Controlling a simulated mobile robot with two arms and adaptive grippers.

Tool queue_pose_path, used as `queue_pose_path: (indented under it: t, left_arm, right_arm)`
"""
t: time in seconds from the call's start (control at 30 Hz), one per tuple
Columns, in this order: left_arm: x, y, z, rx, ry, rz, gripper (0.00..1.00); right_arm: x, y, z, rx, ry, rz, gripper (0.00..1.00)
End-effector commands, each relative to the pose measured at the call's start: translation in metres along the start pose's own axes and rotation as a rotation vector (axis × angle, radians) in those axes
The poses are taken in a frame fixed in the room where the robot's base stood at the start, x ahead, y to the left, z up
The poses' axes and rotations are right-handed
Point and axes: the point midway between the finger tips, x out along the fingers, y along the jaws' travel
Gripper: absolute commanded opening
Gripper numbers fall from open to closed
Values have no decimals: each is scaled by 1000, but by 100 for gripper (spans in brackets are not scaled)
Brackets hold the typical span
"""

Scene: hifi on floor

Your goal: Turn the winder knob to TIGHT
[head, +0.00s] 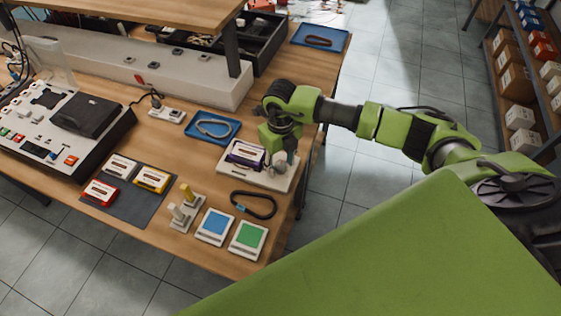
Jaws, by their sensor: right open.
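The winder (255,178) is a pale, flat unit near the right edge of the wooden table. A purple-and-white cassette (245,154) sits on its left part. The winder knob (281,160) appears as a small light shape at the right part of the unit, partly hidden by my gripper. My right gripper (282,151) points down from the green arm, right over the knob. It is open, and whether its fingers touch the knob is too small to tell. The TIGHT mark cannot be read. My left gripper is out of view.
Blue tray (198,137) with a looped strap lies behind the winder. A dark mat (127,209) holds several cassettes at left. A black loop (253,205), a pegged stand (182,215), and blue (215,227) and green (248,239) pads lie in front. A shelf unit stands far right.

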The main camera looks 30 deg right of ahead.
Motion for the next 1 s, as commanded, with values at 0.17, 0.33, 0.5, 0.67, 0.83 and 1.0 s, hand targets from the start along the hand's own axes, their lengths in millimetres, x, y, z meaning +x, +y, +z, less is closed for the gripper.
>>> queue_pose_path:
  t: [0.17, 0.33, 0.5, 0.67, 0.83, 1.0]
  left_arm:
    - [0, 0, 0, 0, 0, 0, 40]
    - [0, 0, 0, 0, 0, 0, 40]
    - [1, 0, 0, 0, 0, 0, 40]
    - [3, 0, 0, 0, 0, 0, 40]
    - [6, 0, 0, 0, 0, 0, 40]
    - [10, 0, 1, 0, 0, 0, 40]
  right_arm:
    - [0, 0, 0, 0, 0, 0, 13]
    - [0, 0, 0, 0, 0, 0, 3]
    - [0, 0, 0, 15, 0, 0, 3]
    - [0, 0, 0, 68, 0, 0, 3]
    - [0, 0, 0, 176, -1, 1, 3]
    - [0, 0, 0, 328, 0, 0, 3]
